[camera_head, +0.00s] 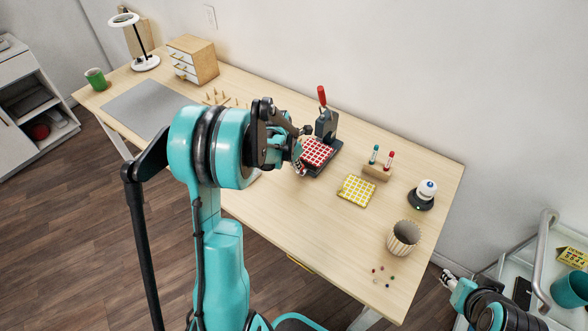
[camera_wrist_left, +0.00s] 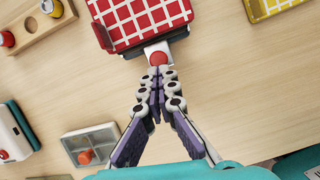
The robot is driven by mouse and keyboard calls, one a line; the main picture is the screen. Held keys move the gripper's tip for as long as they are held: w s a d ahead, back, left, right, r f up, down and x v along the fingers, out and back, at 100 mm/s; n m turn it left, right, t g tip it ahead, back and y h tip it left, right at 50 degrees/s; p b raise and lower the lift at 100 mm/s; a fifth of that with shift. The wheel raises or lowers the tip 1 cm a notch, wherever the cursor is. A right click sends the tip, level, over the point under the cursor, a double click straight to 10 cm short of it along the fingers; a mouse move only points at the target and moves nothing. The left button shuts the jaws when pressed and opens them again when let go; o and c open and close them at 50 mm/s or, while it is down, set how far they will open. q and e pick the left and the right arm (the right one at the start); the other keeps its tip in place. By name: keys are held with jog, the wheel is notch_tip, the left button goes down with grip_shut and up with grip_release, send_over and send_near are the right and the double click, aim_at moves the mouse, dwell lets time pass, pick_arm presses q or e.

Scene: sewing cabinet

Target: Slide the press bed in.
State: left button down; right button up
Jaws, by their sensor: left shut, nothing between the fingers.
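The press (camera_head: 326,122) stands at the middle of the table, black with a raised red lever. Its bed carries a red-and-white checked cloth (camera_head: 317,152) and shows out in front of the press column. In the left wrist view the checked cloth (camera_wrist_left: 140,18) fills the top, with a pale tab and a round red knob (camera_wrist_left: 158,58) at the bed's near edge. My left gripper (camera_wrist_left: 157,72) is shut and empty, its tips right at the knob; whether they touch cannot be told. In the head view it (camera_head: 299,165) is partly hidden by its arm. My right gripper (camera_head: 449,279) is low at the right, away from the press.
A yellow checked cloth (camera_head: 356,191), a spool holder (camera_head: 377,172), a white-topped device (camera_head: 425,194) and a ribbed cup (camera_head: 403,238) stand right of the press. Small drawers (camera_head: 193,60), a lamp (camera_head: 145,62) and a grey mat (camera_head: 146,108) are left.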

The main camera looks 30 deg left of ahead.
pick_arm(q)
jog(key=shift+s+a, duration=0.3)
jog(key=shift+s, duration=0.1)
jog(key=s, duration=0.1)
jog(key=s+r, duration=0.1)
jog(key=s, duration=0.1)
jog(key=shift+s+a+r+p, duration=0.15)
jog(key=shift+a+p, duration=0.15)
jog(key=shift+p, duration=0.05)
jog(key=p+v, duration=0.3)
jog(key=v, duration=0.6)
jog(key=shift+r+p, duration=0.2)
jog(key=shift+p, duration=0.1)
pick_arm(e)
jog(key=r, duration=0.1)
jog(key=s+r, duration=0.1)
jog(key=r, duration=0.1)
jog(key=d+r, duration=0.1)
jog(key=shift+s+d+r, duration=0.1)
jog(key=shift+s+r, duration=0.05)
jog(key=shift+s, duration=0.05)
